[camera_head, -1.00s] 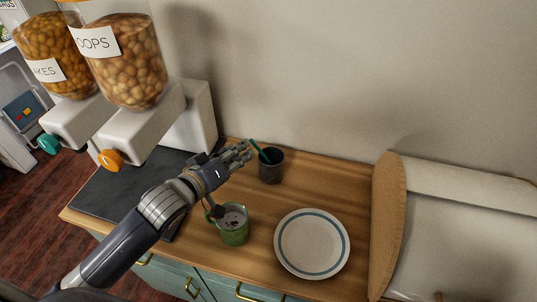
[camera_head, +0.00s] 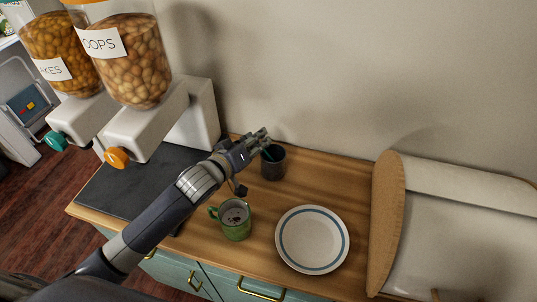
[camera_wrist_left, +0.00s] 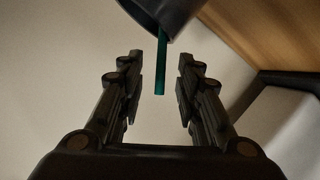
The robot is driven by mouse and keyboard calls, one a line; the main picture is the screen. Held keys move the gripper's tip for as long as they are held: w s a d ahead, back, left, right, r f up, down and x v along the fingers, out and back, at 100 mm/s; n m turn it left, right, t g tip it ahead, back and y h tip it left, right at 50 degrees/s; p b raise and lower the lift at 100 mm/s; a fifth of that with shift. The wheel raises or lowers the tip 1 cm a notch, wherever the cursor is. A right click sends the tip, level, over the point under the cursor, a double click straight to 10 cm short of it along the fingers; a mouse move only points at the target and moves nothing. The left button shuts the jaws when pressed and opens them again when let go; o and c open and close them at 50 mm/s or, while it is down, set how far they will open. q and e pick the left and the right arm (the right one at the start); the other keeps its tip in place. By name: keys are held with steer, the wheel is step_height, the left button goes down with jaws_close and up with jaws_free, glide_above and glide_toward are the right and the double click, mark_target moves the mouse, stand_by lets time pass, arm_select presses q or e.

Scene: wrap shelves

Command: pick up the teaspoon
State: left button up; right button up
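The teaspoon (camera_wrist_left: 161,62) shows as a green handle sticking out of a dark cup (camera_head: 273,168); its lower part is hidden inside the cup. In the left wrist view the dark cup (camera_wrist_left: 165,12) is at the top, and the handle's end lies between the finger pads with a gap on both sides. My left gripper (camera_wrist_left: 158,85) is open around the handle end and not touching it. In the head view my left gripper (camera_head: 264,143) is at the cup's upper left rim and covers most of the handle. My right gripper is not in view.
A green mug (camera_head: 233,228) with something in it stands in front of the cup, below my left arm. A white plate with a blue ring (camera_head: 312,240) lies to the right. Cereal dispensers (camera_head: 135,65) stand at left, and a bread box (camera_head: 388,215) at right.

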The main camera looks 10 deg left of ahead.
arm_select(q)
jaws_close()
